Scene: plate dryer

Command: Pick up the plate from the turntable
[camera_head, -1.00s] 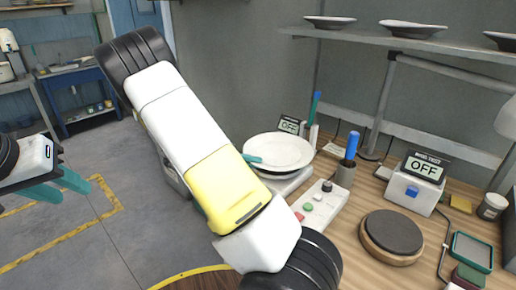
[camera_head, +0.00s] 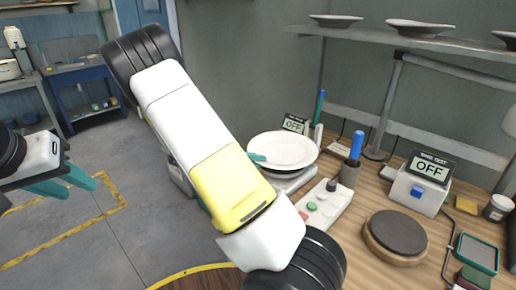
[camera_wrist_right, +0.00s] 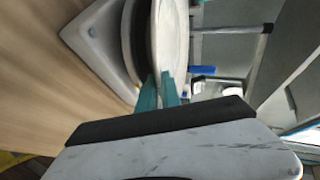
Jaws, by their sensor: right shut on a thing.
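The white plate (camera_head: 285,150) sits at the back left of the wooden bench, on or just over a white unit (camera_head: 290,183); I cannot tell if it touches. My right gripper (camera_head: 257,158) is shut on the plate's left rim. In the right wrist view its teal fingers (camera_wrist_right: 158,92) meet at the edge of the plate (camera_wrist_right: 172,40), with a dark disc (camera_wrist_right: 139,40) beside it. My right arm hides part of the unit. My left gripper (camera_head: 80,187) is open and empty over the floor at the left.
A control box with buttons (camera_head: 322,208), a blue-handled tool in a cup (camera_head: 350,172), a dark disc on a wooden base (camera_head: 397,232) and a display unit (camera_head: 420,188) stand to the right. A shelf with several dishes (camera_head: 412,28) hangs above.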

